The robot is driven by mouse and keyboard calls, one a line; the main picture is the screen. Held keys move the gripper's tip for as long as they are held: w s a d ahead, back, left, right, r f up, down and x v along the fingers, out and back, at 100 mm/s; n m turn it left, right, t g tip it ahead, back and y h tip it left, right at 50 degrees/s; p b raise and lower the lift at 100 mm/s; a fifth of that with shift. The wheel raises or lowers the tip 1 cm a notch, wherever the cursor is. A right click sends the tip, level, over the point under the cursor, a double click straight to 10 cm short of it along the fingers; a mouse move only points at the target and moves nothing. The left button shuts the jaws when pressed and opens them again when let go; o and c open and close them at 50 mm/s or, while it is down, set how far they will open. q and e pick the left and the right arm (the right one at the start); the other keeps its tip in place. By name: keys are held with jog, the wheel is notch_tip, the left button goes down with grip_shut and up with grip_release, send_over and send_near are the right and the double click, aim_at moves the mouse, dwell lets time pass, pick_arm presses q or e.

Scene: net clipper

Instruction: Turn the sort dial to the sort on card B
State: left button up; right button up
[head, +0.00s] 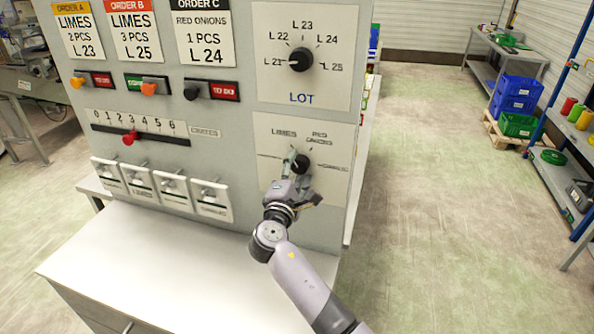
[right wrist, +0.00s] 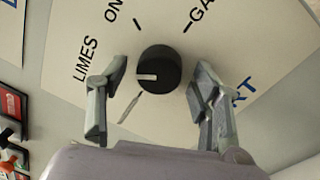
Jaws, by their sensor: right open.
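The sort dial (head: 301,164) is a black round knob on the lower white plate, with LIMES, RED ONIONS and a third, partly legible label around it. In the right wrist view the dial (right wrist: 159,70) has a white pointer mark on its left side, on the side of the LIMES label. My right gripper (right wrist: 159,74) is open, one finger on each side of the knob with gaps visible. In the head view the right gripper (head: 298,182) partly covers the dial. Card B (head: 132,28) reads LIMES, 3 PCS, L 25. My left gripper is out of view.
The lot dial (head: 300,60) is above. Order switches (head: 155,87), a crates slider (head: 130,138) with a red knob and several white flip switches (head: 172,190) are left. A white ledge (head: 150,250) juts out below. Open floor lies right.

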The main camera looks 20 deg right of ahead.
jog(key=shift+s, duration=0.1)
jog(key=r+v, duration=0.1)
jog(key=v, duration=1)
jog(key=shift+s+a+f, duration=0.2)
jog(key=shift+s+f, duration=0.15)
jog(key=shift+f, duration=0.15)
